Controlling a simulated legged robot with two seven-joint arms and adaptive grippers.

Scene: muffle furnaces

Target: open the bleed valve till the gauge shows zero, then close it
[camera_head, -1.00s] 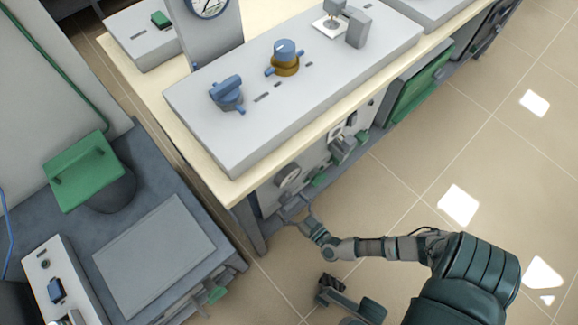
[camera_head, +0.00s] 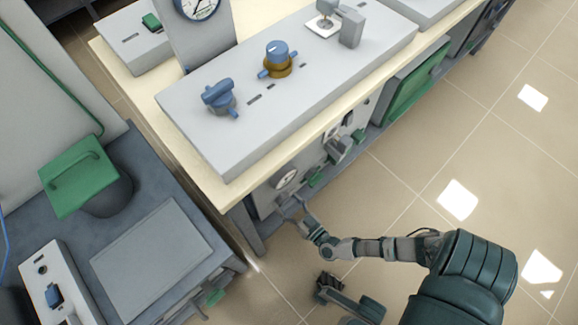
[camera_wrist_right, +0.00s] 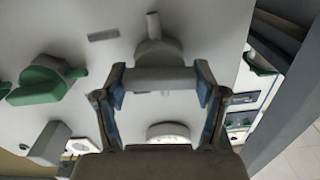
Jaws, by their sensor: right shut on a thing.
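My right gripper (camera_head: 293,208) is at the lower front panel under the bench edge. In the wrist view, my right gripper (camera_wrist_right: 160,82) is shut on the grey bar handle (camera_wrist_right: 158,76) of a valve whose round body and short stub (camera_wrist_right: 154,28) stand out from the pale panel. A white round gauge (camera_wrist_right: 168,131) lies just below the handle, partly hidden by the gripper; its needle cannot be read. The gauge also shows in the head view (camera_head: 286,178), too small to read.
Green-handled valves (camera_wrist_right: 38,82) sit left of the grip. Above is a bench top (camera_head: 196,194) with a grey box (camera_head: 240,150) carrying blue knobs (camera_head: 277,56). A dial (camera_head: 200,8) stands behind it. A dark bench (camera_head: 125,165) is at left. Tiled floor (camera_head: 415,165) is clear at right.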

